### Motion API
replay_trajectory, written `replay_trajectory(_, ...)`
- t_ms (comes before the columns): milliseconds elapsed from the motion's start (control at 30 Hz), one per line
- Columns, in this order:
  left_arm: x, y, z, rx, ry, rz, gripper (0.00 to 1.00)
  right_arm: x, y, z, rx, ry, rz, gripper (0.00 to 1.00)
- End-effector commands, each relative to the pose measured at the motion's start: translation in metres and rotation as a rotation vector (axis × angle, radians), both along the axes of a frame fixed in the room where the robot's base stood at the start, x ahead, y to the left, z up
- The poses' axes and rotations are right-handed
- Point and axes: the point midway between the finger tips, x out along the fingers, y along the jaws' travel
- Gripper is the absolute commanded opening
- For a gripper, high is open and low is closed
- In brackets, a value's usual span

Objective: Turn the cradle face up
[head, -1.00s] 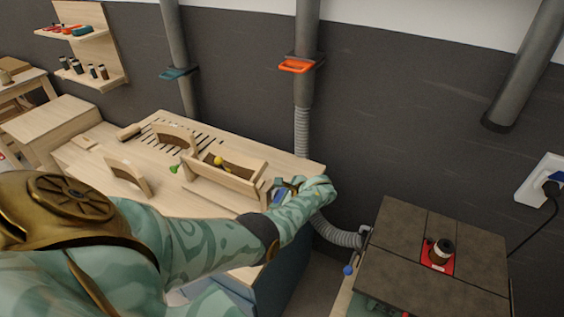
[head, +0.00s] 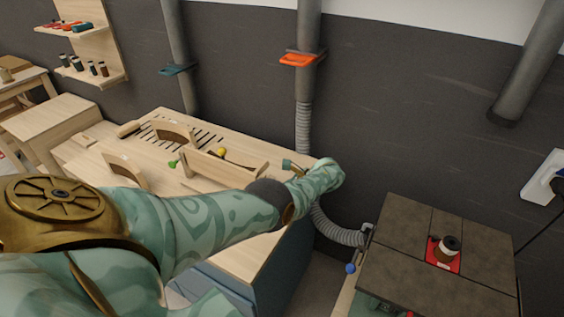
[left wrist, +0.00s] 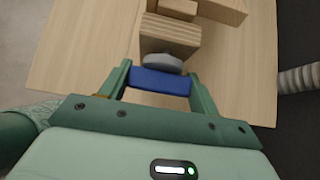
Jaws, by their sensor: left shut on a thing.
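The wooden cradle (head: 225,168) is on the workbench in the head view, with a plain long side showing. Its hollow is mostly hidden, so I cannot tell its full tilt. My left gripper (head: 292,166) is at the cradle's right end. In the left wrist view my left gripper (left wrist: 160,73) is shut on a blue handle (left wrist: 160,82). A grey round collar (left wrist: 163,62) lies between the handle and a layered wooden block (left wrist: 170,36). My right gripper is not in view.
Curved wooden chair parts (head: 174,134) (head: 125,170) stand on the bench (head: 215,120). A yellow knob (head: 221,152) and a green one (head: 173,163) are close to the cradle. A ribbed hose (head: 303,130) and a machine table (head: 400,235) are at the right.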

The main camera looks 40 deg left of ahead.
Motion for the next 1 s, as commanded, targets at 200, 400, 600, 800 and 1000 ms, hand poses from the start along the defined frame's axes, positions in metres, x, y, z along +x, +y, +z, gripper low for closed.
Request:
replay_trajectory(200, -0.001, 0.000, 0.000, -0.002, 0.009, -0.002, 0.21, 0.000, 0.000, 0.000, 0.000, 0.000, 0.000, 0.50)
replay_trajectory(400, -0.001, 0.000, 0.000, -0.001, 0.010, -0.003, 0.67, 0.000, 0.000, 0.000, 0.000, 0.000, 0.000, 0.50)
replay_trajectory(600, -0.001, 0.000, 0.000, -0.002, 0.007, -0.001, 0.84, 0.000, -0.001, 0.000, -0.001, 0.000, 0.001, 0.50)
replay_trajectory(800, 0.000, -0.002, 0.003, -0.001, 0.005, -0.002, 0.84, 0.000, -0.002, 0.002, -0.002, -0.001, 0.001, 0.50)
replay_trajectory(1000, 0.007, -0.025, 0.030, -0.004, 0.003, -0.004, 0.84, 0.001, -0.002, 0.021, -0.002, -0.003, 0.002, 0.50)
